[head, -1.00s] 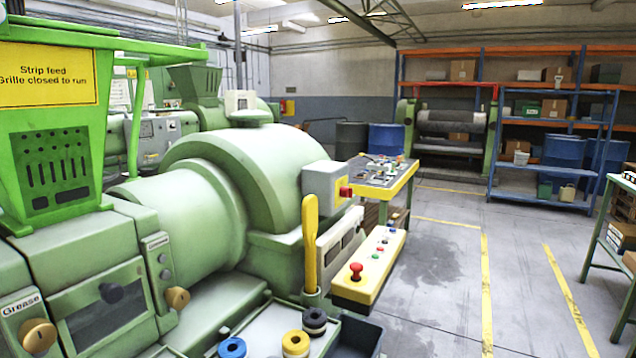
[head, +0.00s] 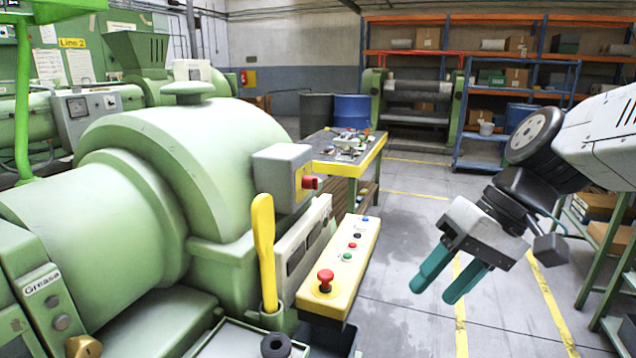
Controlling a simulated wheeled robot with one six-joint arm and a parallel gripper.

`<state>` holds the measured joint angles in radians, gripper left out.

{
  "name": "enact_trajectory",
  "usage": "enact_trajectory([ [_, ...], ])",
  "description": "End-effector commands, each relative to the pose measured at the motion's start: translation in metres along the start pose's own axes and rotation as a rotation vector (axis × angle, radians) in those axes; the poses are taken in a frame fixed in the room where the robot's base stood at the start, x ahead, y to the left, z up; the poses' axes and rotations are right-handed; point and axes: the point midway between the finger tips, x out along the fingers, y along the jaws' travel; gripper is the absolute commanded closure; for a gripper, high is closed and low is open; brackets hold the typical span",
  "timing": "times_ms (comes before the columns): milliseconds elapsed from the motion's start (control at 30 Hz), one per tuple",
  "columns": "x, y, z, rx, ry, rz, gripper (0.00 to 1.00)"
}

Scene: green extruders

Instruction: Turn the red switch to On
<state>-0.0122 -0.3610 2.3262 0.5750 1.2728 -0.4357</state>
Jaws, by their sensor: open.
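The red switch (head: 311,183) sits on the yellow face of a grey box (head: 281,176) on the side of the green extruder. It is small here, and I cannot read its position or any On mark. My gripper (head: 448,287) is at the right of the head view, with two teal fingers apart, pointing down and left. It is open and empty, over the floor. It is well to the right of the switch and appears lower in the picture, touching nothing.
A yellow panel (head: 345,268) with a red mushroom button (head: 325,279) and small buttons juts out below the switch box. A yellow lever (head: 264,250) stands upright at its left. A yellow-edged bench (head: 374,167) is behind. Open floor (head: 405,237) lies between panel and gripper.

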Motion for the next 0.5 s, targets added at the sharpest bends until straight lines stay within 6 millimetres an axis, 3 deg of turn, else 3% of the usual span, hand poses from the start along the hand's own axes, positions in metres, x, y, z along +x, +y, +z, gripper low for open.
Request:
enact_trajectory([
  [33, 0.004, -0.009, -0.028, -0.023, 0.004, -0.089, 0.48],
  [233, 0.014, -0.036, -0.137, -0.124, 0.131, -0.425, 0.48],
  [400, 0.022, -0.035, -0.232, -0.18, 0.324, -0.649, 0.48],
  [500, 0.027, -0.025, -0.278, -0.197, 0.446, -0.734, 0.48],
])
